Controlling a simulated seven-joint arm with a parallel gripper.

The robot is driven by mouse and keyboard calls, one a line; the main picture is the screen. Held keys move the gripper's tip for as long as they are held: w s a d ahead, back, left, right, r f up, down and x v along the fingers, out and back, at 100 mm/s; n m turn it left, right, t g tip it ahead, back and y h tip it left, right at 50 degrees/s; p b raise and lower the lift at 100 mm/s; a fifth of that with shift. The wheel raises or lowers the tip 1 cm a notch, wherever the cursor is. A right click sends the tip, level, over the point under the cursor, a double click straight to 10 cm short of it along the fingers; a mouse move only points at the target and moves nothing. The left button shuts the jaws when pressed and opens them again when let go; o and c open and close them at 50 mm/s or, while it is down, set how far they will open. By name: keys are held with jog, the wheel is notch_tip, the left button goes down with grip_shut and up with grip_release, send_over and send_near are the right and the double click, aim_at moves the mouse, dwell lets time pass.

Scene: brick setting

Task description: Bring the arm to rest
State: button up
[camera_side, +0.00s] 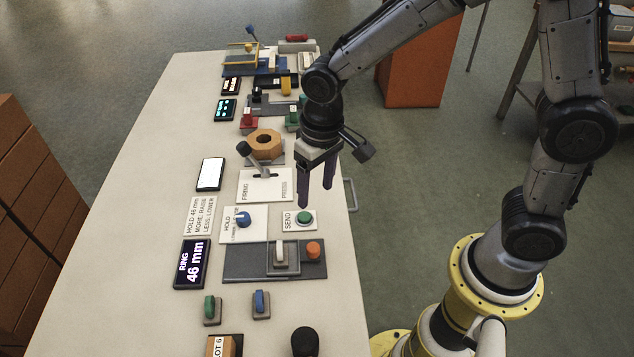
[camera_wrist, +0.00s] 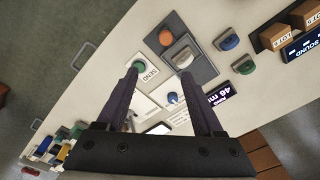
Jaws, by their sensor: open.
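My gripper (camera_side: 316,198) is open and empty. In the side view its two dark fingers point down above the bench, near the green SEND button (camera_side: 304,217) and the FIRING/PRESS lever plate (camera_side: 265,186). In the wrist view my gripper (camera_wrist: 165,95) has its fingers spread wide, with the SEND button (camera_wrist: 139,66) beyond the left fingertip and the blue HOLD knob (camera_wrist: 172,97) between the fingers. The arm is bent and reaches over the bench from the right. Whether the fingertips touch anything cannot be told, though they look raised above the surface.
The long pale bench (camera_side: 130,215) holds several controls. A dark plate (camera_side: 240,262) carries a pale switch and an orange button. A display (camera_side: 190,263) reads RING 46 mm. A wooden nut-shaped ring (camera_side: 265,141) lies behind the lever. The bench's left strip is clear.

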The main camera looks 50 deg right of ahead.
jog(key=s+d+r+m+t, duration=0.1)
jog(key=s+d+r+t, duration=0.45)
jog(key=r, duration=0.75)
jog(key=s+d+n, duration=0.1)
jog(key=s+d, duration=0.5)
jog(key=s, duration=0.5)
jog(key=shift+s+n+g, duration=0.3)
jog(key=shift+s+g, duration=0.05)
jog(key=shift+d, duration=0.1)
